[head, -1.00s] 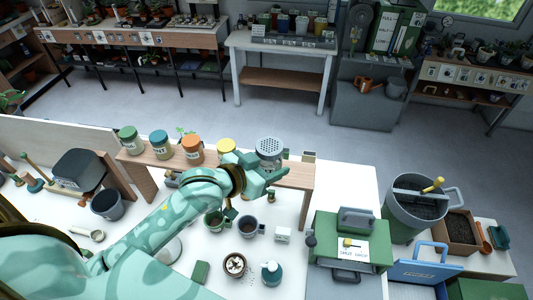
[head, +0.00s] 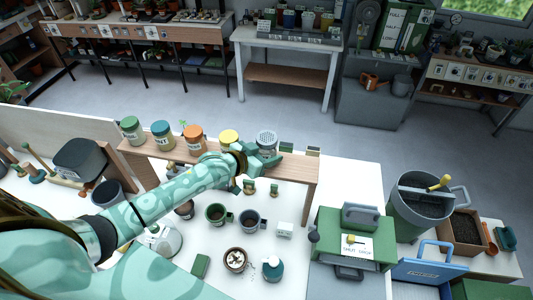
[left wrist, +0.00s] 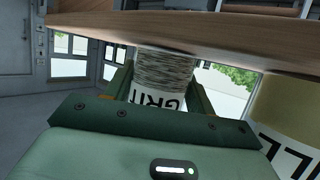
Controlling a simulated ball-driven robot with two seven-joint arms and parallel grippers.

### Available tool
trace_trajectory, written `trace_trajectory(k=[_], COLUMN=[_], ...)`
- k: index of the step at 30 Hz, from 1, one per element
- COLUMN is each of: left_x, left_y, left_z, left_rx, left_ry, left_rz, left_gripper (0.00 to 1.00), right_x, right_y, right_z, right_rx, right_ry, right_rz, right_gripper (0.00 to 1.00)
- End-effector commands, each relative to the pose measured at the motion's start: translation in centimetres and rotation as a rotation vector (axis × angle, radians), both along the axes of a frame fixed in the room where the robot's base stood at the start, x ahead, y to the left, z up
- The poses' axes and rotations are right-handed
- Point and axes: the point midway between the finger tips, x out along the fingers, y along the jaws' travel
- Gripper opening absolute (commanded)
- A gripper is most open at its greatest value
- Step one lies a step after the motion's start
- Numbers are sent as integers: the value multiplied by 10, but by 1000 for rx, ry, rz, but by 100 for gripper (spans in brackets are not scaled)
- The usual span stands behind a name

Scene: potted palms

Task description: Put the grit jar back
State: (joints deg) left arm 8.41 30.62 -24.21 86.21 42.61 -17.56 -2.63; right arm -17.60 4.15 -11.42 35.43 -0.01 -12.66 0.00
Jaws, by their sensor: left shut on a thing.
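The grit jar (head: 267,138) has a grey perforated lid and is upright at the right part of the wooden shelf (head: 300,172). My left gripper (head: 263,158) reaches over the shelf and is shut on the jar. In the left wrist view the picture is upside down. There the grit jar (left wrist: 165,70) shows speckled grey contents and a white label with part of its name, between the fingers. Its base is close to the shelf board (left wrist: 180,35); whether it touches cannot be told. My right gripper is not in view.
Jars with yellow (head: 229,137), orange (head: 194,132), blue (head: 162,129) and green (head: 130,123) lids stand in a row left of the grit jar. A green box (head: 354,225) is at right.

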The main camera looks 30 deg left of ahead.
Motion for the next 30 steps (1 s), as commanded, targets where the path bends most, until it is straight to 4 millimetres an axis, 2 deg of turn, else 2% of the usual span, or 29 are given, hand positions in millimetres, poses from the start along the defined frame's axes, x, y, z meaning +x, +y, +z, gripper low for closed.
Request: trace_trajectory(k=[7, 8, 9, 10, 20, 23, 30], left_x=[0, 0, 0, 0, 0, -12, -61], left_y=[0, 0, 0, 0, 0, 4, 22], left_z=[-3, -3, -3, -2, 2, 5, 27], left_rx=[0, 0, 0, 0, 0, 1, 3], left_ry=[-1, 0, 0, 0, 0, 3, 3], left_rz=[0, 0, 0, 0, 0, 0, -2], left_gripper=[28, 60, 71, 76, 76, 76, 76], right_x=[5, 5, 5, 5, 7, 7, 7], right_y=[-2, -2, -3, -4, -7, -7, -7], right_z=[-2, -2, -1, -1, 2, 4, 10], right_rx=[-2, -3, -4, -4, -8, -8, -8], right_ry=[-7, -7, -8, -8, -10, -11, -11], right_rz=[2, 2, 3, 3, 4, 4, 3], right_gripper=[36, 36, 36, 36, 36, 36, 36])
